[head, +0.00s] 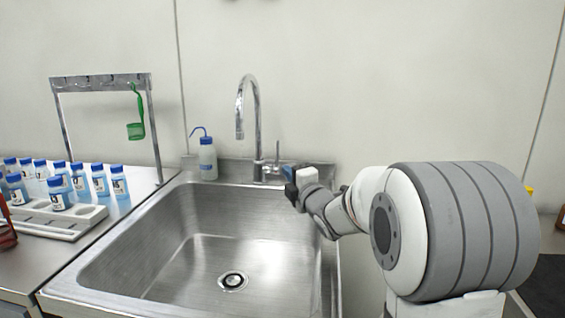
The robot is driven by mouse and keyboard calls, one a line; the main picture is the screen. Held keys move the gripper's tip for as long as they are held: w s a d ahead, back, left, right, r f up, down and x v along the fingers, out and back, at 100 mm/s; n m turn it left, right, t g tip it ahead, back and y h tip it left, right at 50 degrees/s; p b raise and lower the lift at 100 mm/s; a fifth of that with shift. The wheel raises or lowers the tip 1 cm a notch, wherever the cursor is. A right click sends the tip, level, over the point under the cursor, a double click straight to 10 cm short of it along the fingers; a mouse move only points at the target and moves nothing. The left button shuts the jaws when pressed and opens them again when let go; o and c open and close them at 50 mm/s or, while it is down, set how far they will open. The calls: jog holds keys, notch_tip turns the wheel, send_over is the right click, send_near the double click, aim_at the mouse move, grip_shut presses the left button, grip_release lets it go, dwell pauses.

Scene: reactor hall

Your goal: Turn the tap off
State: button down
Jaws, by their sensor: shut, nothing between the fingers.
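The tap (257,125) is a chrome gooseneck standing at the back edge of the steel sink (130,245), its spout curving down to the left. A small upright chrome lever (277,154) stands just right of its base. I cannot make out a water stream under the spout. My gripper (289,188) is shut and empty, over the back right of the sink, just right of and in front of the lever. A gap or contact between them cannot be told. My gripper and wrist hide part of the sink's back right rim.
A wash bottle (207,158) with a blue cap stands left of the tap. A metal rack (100,80) holds a green item (135,118). Several blue-capped bottles and a pale tray (60,222) stand on the left counter. The basin is empty around its drain (233,281).

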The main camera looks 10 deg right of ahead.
jog(key=w+r, duration=0.1)
jog(key=w, duration=1.1)
jog(key=shift+w+a+r+p, duration=0.2)
jog(key=shift+a+r+p, duration=0.15)
jog(key=shift+r, duration=0.05)
